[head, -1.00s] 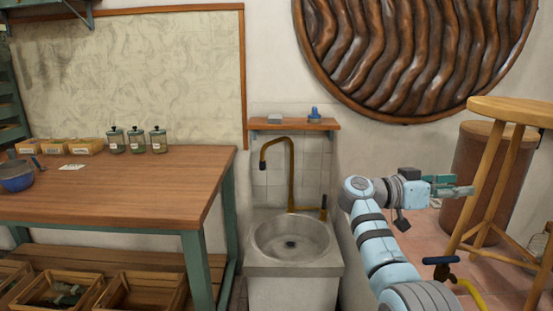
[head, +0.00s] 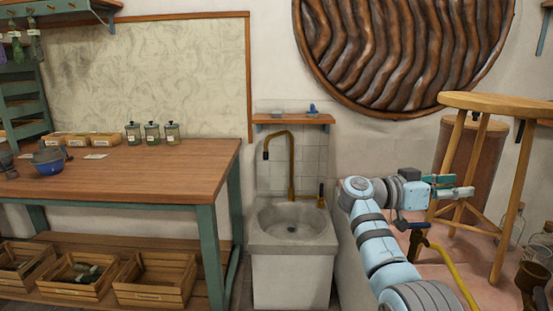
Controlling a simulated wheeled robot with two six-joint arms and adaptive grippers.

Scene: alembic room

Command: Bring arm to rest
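My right arm is light blue with grey bands and comes up from the bottom right of the head view. Its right gripper (head: 455,187) points to the right, level, in front of the wooden stool's legs. Two fingers show, one green and one grey, seen nearly edge-on, with no object visible in them; I cannot tell how far apart they are. My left gripper and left arm are out of view.
A wooden stool (head: 497,104) and a brown barrel (head: 470,160) stand behind the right gripper. A yellow hose (head: 452,272) is near the forearm. Left are a sink (head: 292,230) and a wooden workbench (head: 150,175) with jars (head: 152,133). Glass bottles stand at far right.

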